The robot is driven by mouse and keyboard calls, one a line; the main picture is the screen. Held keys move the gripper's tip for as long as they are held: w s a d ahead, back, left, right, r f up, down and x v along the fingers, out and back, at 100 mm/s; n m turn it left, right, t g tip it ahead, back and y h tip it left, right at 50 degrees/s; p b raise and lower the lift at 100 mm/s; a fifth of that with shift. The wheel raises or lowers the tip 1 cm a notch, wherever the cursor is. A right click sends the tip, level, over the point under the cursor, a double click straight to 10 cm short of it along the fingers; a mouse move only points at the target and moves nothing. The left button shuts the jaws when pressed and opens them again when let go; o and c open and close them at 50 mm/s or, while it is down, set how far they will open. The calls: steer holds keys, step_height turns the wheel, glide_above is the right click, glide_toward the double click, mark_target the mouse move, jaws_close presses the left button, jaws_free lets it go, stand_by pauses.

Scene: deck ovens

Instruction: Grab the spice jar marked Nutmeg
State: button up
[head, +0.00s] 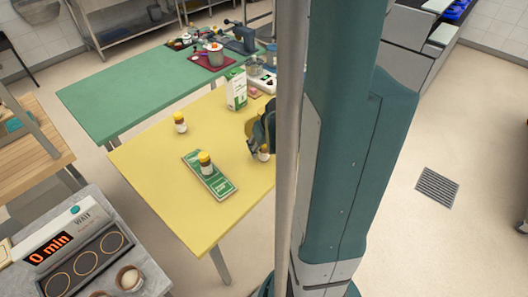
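One jar (180,122) stands alone at the left. A second jar (206,163) stands on a green and white booklet (222,186). A third jar (264,153) is at the right, right at my gripper (262,140). The labels are too small to read, so I cannot tell which is Nutmeg. My gripper is dark and partly hidden behind my own column. I cannot tell whether its fingers are open or shut on the third jar.
A green and white carton (236,89) stands at the table's back. Behind, a green table (130,92) bears a pot (215,54) and other items. A unit with a red "0 min" display (48,248) is at the lower left. The table's front left is clear.

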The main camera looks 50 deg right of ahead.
steer(key=shift+w+d+f, duration=0.1)
steer(key=shift+w+f, duration=0.1)
steer(key=shift+f, duration=0.3)
steer(key=shift+c, duration=0.2)
steer(key=c, duration=1.1)
